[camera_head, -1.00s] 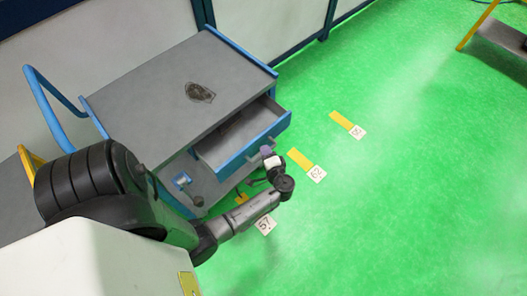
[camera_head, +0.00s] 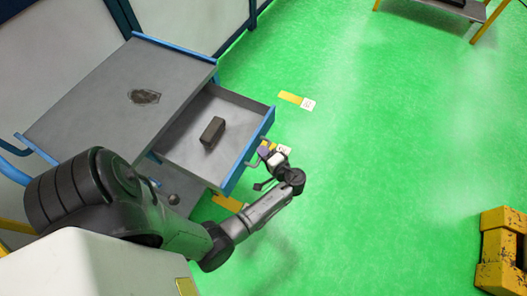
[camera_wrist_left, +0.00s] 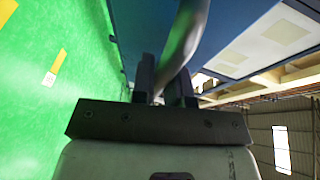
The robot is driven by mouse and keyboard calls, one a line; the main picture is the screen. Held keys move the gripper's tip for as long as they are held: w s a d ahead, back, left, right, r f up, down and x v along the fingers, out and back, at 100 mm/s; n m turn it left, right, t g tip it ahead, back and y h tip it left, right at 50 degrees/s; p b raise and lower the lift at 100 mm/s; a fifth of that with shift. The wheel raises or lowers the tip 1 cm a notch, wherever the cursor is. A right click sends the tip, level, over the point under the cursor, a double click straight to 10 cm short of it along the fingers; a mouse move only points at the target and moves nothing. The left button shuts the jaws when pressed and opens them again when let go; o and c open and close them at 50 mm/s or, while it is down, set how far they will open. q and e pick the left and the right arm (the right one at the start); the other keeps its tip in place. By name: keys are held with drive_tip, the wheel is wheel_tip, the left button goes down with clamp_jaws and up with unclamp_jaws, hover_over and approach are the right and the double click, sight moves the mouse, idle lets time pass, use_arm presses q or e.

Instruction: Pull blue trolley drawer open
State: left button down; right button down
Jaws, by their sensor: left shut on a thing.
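The blue trolley (camera_head: 110,95) has a grey top and blue edges. Its drawer (camera_head: 185,137) stands well open, with a grey floor and a blue front (camera_head: 248,150). My left gripper (camera_head: 268,156) is at the outer side of the drawer front. In the left wrist view its fingers (camera_wrist_left: 163,88) are shut on the curved grey drawer handle (camera_wrist_left: 186,35), with the blue drawer front (camera_wrist_left: 235,25) just beyond. The handle is mostly hidden by the gripper in the head view. My right gripper is out of view.
A dark block (camera_head: 213,131) lies in the drawer. A dark patch (camera_head: 144,97) is on the trolley top. The green floor (camera_head: 380,150) to the right is free. A yellow stand (camera_head: 502,250) is at the lower right, and a grey shelf (camera_head: 455,8) at the upper right.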

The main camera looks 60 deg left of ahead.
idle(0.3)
use_arm(q)
drive_tip(key=c, duration=1.1)
unclamp_jaws()
